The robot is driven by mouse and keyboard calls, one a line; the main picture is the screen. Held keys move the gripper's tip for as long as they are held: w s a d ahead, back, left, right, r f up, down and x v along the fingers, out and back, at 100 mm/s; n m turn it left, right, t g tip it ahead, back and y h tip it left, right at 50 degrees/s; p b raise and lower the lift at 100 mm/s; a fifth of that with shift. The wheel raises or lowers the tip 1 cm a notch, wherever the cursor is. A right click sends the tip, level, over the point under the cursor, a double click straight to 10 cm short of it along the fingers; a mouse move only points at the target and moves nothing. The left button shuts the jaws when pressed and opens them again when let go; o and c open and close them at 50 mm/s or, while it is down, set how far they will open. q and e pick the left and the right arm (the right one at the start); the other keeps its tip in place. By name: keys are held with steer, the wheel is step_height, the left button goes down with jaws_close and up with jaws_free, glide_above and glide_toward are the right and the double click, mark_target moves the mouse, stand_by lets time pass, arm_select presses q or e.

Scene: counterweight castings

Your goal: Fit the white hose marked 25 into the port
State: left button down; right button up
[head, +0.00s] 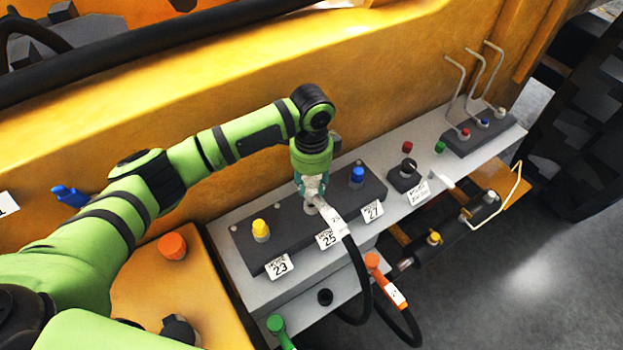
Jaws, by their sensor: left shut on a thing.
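My left gripper (312,187) is shut on the white hose (334,218), at its upper end. The white hose slants down to the right and has a dark mark on its side, too small to read surely. Its black tube loops down past the shelf edge. The gripper is over the middle of a dark port block (285,236), behind the label 25 (327,239). The port there is mostly hidden by the gripper and hose; a pale ring (311,209) shows beneath. I cannot tell whether the hose is seated. My right gripper is not in view.
A yellow-capped port (261,229) by label 23 and a blue-capped port (357,176) by label 27 flank the middle port. An orange hose (373,263) and a green hose (276,325) hang in front. A black knob box (406,174) stands right. The yellow wall (400,75) is behind.

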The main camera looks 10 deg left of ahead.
arm_select(q)
steer(key=shift+p, duration=0.65)
stand_by(0.8)
steer(key=shift+f+b, duration=0.65)
steer(key=shift+f, duration=1.1)
steer(key=c, duration=0.7)
jaws_free()
steer(key=shift+c, duration=0.2)
step_height(320, 180, up, 12)
steer(key=shift+r, duration=0.1)
steer(key=shift+s, duration=0.1)
